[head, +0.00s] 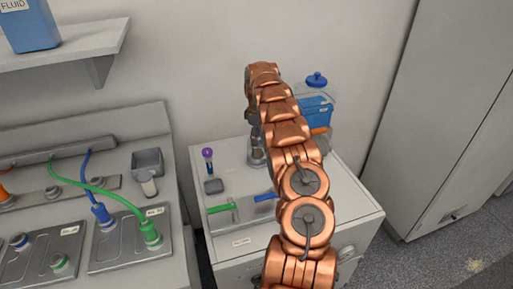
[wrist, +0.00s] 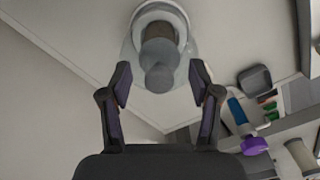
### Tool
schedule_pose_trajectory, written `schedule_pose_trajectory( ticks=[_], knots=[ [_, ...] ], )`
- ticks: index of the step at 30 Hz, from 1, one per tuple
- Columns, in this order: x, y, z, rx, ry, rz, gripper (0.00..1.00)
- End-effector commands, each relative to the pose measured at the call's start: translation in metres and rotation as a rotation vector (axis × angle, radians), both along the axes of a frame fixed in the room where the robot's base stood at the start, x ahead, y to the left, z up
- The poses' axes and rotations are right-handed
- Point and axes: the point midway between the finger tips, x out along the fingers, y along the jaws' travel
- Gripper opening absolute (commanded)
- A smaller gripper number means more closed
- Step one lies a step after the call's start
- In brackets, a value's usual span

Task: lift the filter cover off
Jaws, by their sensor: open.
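In the wrist view, a grey round cap with a knob (wrist: 159,77), which looks like the filter cover, sits over a brown cylinder (wrist: 159,30) inside a pale round housing (wrist: 133,47). My gripper (wrist: 161,82) is open, with one finger on each side of the knob and a visible gap on both sides. I cannot tell how far the fingers are from it in depth. In the head view, the housing (head: 256,158) stands on the white cabinet top, partly hidden by my arm, and the fingers are not clear.
A blue-lidded container (head: 316,105) stands behind my arm at the back right. A purple-capped tube (head: 208,158), a small grey tray (head: 213,187), a green-handled valve (head: 222,208) and a blue-handled one (head: 265,197) are to the left. The cabinet top (head: 232,158) has bare patches between them.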

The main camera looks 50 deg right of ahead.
Motion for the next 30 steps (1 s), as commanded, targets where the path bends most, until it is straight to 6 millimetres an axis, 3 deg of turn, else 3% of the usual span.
schedule_pose_trajectory(
  ticks=[2, 13, 30],
  knots=[
    [-0.0004, -0.0003, -0.0026, 0.000, 0.001, -0.001, 0.39],
    [-0.0013, -0.0017, -0.0050, 0.000, 0.001, -0.002, 0.00],
    [-0.0039, -0.0012, -0.0098, 0.007, 0.010, -0.004, 0.00]
  ],
)
